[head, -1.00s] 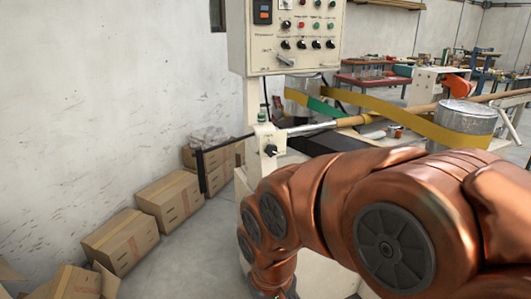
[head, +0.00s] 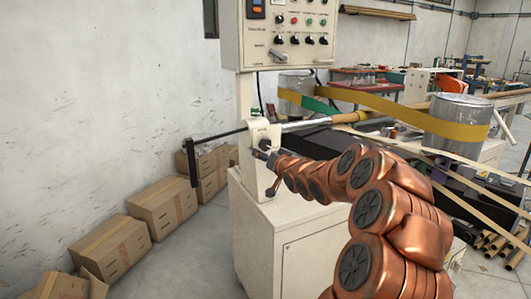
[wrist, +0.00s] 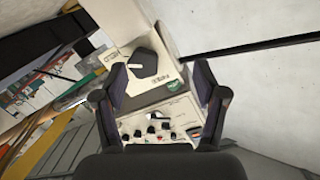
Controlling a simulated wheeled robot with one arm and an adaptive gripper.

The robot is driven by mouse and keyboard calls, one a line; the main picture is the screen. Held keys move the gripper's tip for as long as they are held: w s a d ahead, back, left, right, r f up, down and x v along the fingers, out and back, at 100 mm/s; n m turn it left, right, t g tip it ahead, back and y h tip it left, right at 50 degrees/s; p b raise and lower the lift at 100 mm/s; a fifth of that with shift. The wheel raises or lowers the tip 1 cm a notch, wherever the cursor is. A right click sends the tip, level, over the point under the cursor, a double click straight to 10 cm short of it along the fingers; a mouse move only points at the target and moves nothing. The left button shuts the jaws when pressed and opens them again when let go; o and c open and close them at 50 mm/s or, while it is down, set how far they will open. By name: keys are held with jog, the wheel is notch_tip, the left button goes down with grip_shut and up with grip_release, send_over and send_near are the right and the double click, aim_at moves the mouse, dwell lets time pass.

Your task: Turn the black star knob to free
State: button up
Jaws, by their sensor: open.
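The black star knob (wrist: 146,66) sits on a cream block of the winder, between two printed labels too small to read surely. In the wrist view it lies ahead of my gripper (wrist: 161,82), left of the midline between the fingers. The fingers are spread wide with nothing between them, and the knob looks apart from them. A small white mark shows by the knob's edge; I cannot tell which label it points to.
A control panel (head: 288,33) hangs above the block. A black crank arm (head: 192,162) sticks out to the left. A shaft with yellow tape (head: 380,108) runs right to a metal drum (head: 459,122). Cardboard boxes (head: 163,207) line the wall.

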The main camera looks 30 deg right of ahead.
aim_at(266, 146)
jog(key=shift+t, duration=0.8)
jog(key=shift+w+d+p, duration=0.15)
jog(key=shift+w+d, duration=0.6)
jog(key=shift+w, duration=0.6)
jog(key=shift+w+d+p, duration=0.1)
jog(key=shift+w+d, duration=0.7)
jog(key=shift+w, duration=0.6)
jog(key=shift+w+d+p, duration=0.15)
jog(key=shift+w+d, duration=0.6)
jog(key=shift+w, duration=0.6)
jog(key=c, duration=1.1)
